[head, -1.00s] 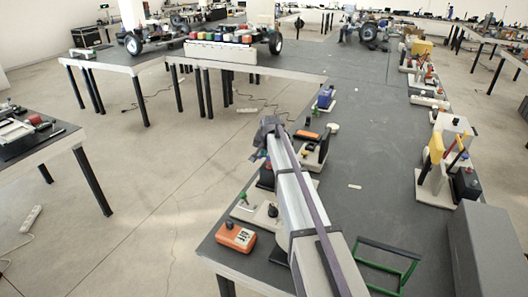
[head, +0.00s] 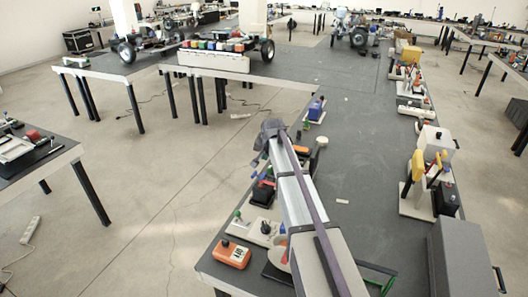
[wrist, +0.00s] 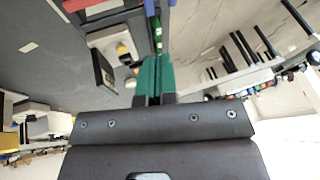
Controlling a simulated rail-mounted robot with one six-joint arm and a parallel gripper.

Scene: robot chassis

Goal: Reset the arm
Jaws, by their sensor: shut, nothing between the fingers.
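My arm (head: 300,205) reaches from the bottom centre of the head view up along the left side of the long dark table. Its dark wrist end (head: 272,130) is over that table's left edge. The fingers cannot be made out in the head view. In the wrist view my gripper (wrist: 155,75) shows two green fingers side by side, shut and empty. A thin green thing (wrist: 157,35) shows just beyond the fingertips; I cannot tell whether it touches them.
The long dark table (head: 355,130) is mostly bare along its middle. An orange box (head: 232,253) and a blue device (head: 316,108) stand along its left side. A yellow-and-white device (head: 420,168) and a grey box (head: 462,258) are on the right. A green frame (head: 378,280) lies near the arm's base.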

